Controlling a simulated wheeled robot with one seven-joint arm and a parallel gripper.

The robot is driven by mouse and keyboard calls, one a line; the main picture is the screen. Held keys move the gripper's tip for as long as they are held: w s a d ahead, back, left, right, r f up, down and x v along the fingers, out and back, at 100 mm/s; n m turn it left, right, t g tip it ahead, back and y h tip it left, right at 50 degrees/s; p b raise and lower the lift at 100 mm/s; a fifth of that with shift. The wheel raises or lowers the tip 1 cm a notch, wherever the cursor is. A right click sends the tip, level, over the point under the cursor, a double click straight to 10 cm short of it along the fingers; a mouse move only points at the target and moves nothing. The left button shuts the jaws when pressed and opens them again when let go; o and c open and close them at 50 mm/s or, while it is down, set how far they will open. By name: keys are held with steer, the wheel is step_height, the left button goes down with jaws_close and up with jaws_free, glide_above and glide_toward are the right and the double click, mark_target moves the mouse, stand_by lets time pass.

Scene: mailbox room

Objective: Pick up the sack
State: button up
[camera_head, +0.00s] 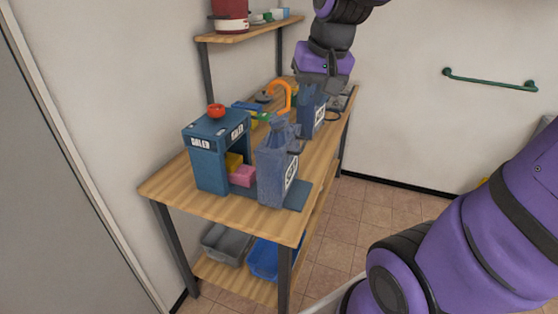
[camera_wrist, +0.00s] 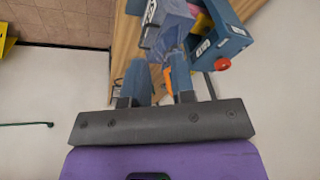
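The front sack (camera_head: 272,172) has a gathered neck and stands upright near the table's front edge.
A blue box (camera_head: 208,160) with a red knob (camera_head: 216,110) stands left of the front sack. A pink block (camera_head: 243,176) and an orange hook (camera_head: 287,92) are nearby. Grey (camera_head: 226,243) and blue bins sit below.

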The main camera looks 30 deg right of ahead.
steer(key=w+d+f+m+g, duration=0.1)
steer(key=w+d+f+m, duration=0.3)
steer(key=w, duration=0.3)
steer(key=m+y, duration=0.1)
steer(key=m, duration=0.1)
glide_toward(303, 145)
steer(key=shift+g, duration=0.4)
steer(key=f, duration=0.3)
steer(key=w+f, duration=0.1)
steer(key=f, duration=0.3)
steer(key=w+a+f, duration=0.1)
steer(key=f, duration=0.2)
steer(key=shift+a+f, duration=0.1)
steer(key=shift+f, duration=0.05)
jaws_close()
